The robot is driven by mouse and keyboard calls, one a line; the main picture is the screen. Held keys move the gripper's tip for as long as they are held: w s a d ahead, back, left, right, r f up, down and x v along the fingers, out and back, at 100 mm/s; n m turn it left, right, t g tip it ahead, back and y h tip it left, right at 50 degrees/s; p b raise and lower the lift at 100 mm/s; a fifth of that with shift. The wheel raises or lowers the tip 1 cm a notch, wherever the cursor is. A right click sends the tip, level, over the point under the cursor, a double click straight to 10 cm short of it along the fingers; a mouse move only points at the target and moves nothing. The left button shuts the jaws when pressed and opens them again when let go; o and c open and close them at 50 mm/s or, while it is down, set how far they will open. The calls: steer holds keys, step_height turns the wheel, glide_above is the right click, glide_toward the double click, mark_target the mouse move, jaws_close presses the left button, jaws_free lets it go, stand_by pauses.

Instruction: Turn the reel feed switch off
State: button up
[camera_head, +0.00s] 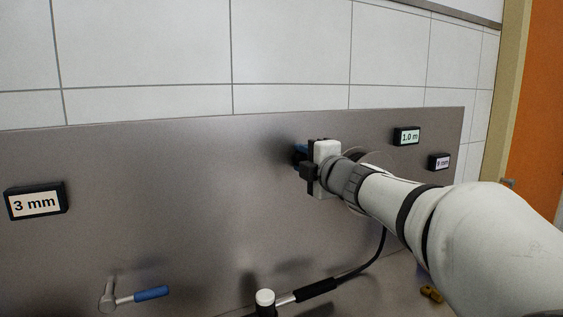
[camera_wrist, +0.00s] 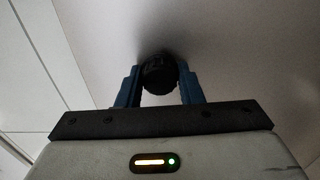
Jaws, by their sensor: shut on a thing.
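My gripper (camera_wrist: 160,82) is at the grey metal panel (camera_head: 180,200). In the wrist view its two blue fingers are shut on a round black knob (camera_wrist: 158,70) that sticks out from the panel, one finger on either side. I take the knob to be the reel feed switch; no label for it shows. In the head view my gripper (camera_head: 301,158) hides the knob, and any marking on it cannot be read.
Displays read "3 mm" (camera_head: 35,201) at left and "1.0 m" (camera_head: 407,137) at right; another small display (camera_head: 439,162) is at far right. A small brass-coloured piece (camera_head: 431,294) lies lower right.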

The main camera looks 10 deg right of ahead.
steer(key=o, duration=1)
steer(key=v, duration=0.7)
steer(key=shift+s+d+p, duration=0.1)
steer(key=shift+s+p, duration=0.25)
